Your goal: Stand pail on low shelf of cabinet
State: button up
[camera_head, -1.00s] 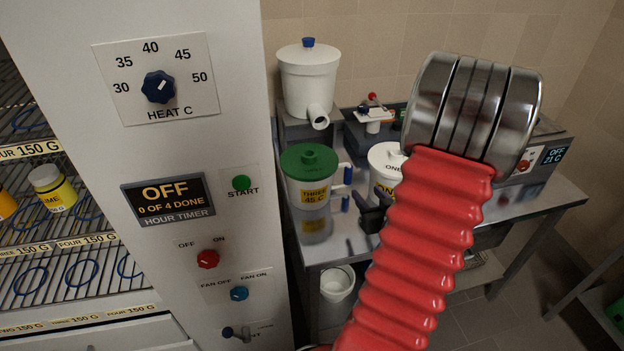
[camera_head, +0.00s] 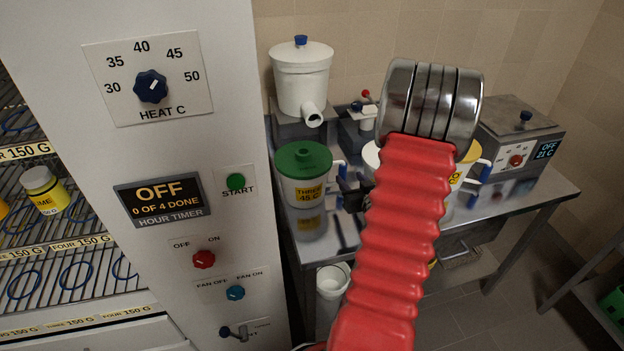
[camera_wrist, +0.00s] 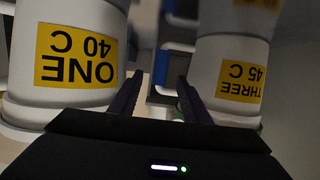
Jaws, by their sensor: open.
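On the table stands a white vessel with a green lid, labelled THREE 45 C (camera_head: 303,172). A vessel labelled ONE 40 C (camera_wrist: 68,58) is at the left in the inverted wrist view. My gripper (camera_head: 351,196) is open and empty between these two vessels, close to a blue handle; its fingers (camera_wrist: 157,98) show apart.
A white lidded pot with a spout (camera_head: 302,80) stands at the table's back left. A grey box reading OFF 21 C (camera_head: 520,135) is at the right. A yellow-labelled jar (camera_head: 47,190) stands on a cabinet shelf. Tiled floor shows at lower right.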

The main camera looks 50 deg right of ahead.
aim_at(344, 173)
jog(key=shift+w+f, duration=0.1)
jog(key=shift+w, duration=0.15)
jog(key=shift+x, duration=2.55)
jog(key=shift+s+f, duration=0.1)
jog(key=shift+f, duration=0.05)
jog(key=shift+c, duration=0.5)
grip_shut()
